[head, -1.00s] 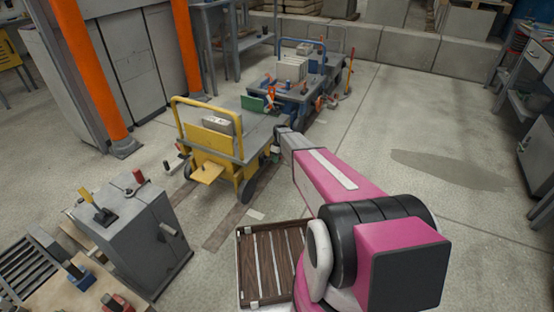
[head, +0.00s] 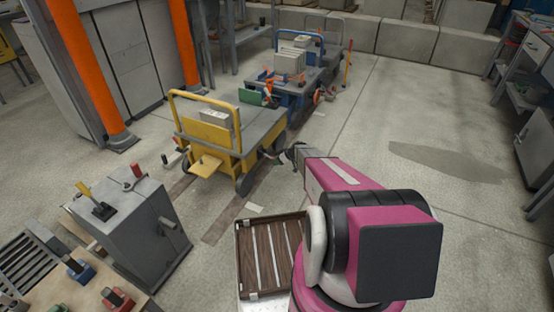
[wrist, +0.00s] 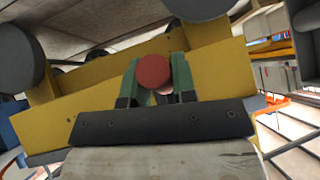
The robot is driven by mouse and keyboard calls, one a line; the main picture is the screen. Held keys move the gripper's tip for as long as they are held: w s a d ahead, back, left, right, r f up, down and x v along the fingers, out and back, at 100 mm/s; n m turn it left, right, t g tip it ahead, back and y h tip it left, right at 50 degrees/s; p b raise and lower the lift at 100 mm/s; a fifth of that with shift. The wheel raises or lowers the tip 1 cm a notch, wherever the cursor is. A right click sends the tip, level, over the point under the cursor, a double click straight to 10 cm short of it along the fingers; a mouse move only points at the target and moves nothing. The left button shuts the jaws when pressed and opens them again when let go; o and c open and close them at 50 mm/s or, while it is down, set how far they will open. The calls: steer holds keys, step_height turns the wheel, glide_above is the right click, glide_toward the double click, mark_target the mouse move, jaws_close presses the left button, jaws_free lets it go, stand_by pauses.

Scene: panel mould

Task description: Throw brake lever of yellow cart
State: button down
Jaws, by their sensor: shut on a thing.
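The yellow cart (head: 214,142) stands beyond my arm, left of centre in the head view. Its yellow side (wrist: 75,120) and dark wheels fill much of the wrist view. A round red knob (wrist: 153,72), apparently the brake lever's end, sits between the green fingers of my gripper (wrist: 156,82). The gripper is shut on the knob, one finger on each side. The lever's shaft is hidden behind the knob. In the head view my gripper (head: 272,155) is small and dark at the cart's right side, and the knob cannot be made out there.
A blue cart (head: 288,98) stands just behind the yellow one. A grey cabinet (head: 140,235) with small levers stands at the near left. A slatted wooden tray (head: 272,255) lies beside my base. Open floor (head: 400,130) is to the right.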

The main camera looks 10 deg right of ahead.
steer(key=shift+w+a+f+t+y, duration=0.15)
steer(key=shift+f+t+y, duration=0.25)
steer(key=shift+f+y, duration=0.25)
steer(key=shift+w+a+f+t+y, duration=0.15)
steer(key=shift+f+t+y, duration=0.25)
steer(key=shift+f+y, duration=0.25)
steer(key=c, duration=0.9)
jaws_free()
steer(key=v, duration=1)
steer(key=shift+s+d+r, duration=0.2)
steer(key=shift+d, duration=0.05)
